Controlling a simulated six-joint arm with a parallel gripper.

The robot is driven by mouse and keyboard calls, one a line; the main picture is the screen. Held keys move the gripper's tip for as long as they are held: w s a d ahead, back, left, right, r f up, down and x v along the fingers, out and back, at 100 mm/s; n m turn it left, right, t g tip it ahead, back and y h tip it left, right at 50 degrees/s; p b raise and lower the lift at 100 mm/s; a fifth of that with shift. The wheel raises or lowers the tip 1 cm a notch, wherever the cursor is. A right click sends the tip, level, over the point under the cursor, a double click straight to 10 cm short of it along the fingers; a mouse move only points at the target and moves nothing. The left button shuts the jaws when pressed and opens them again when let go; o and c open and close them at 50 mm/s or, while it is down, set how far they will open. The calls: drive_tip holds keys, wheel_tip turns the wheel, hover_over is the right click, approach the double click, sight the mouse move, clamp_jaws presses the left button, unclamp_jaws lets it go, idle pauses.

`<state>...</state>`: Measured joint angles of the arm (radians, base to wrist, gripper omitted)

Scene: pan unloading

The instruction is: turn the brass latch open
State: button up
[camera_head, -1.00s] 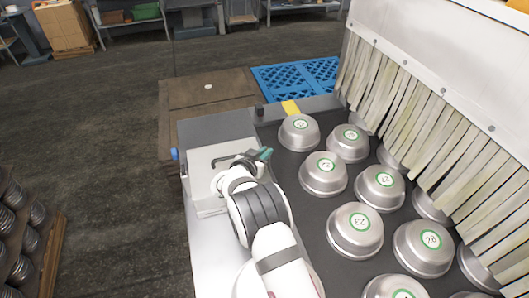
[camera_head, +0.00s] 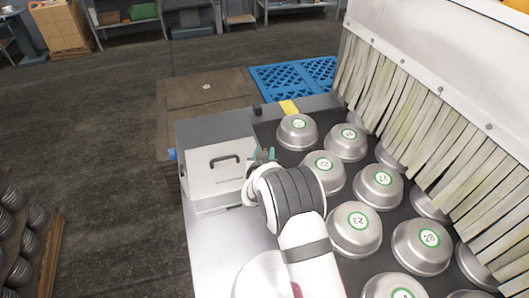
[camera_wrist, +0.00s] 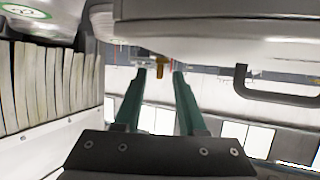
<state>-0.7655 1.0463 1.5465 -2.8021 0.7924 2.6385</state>
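The brass latch (camera_wrist: 161,66) is a small golden piece in the wrist view, near the top middle under a pale metal edge. My gripper (camera_wrist: 158,73) has two teal fingers, spread apart, with the latch showing between or just beyond their tips; I cannot tell whether they touch it. In the head view my gripper (camera_head: 263,154) is at the right side of the light grey box (camera_head: 212,190), beside the belt. The latch cannot be made out there.
The box has a dark handle (camera_head: 225,159) on top; it also shows in the wrist view (camera_wrist: 270,98). Several numbered metal pans (camera_head: 323,172) stand on the dark belt close to the right of my arm. A strip curtain (camera_head: 410,105) hangs behind them.

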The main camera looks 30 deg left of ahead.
drive_tip(key=v, duration=1.2)
drive_tip(key=shift+r, duration=0.1)
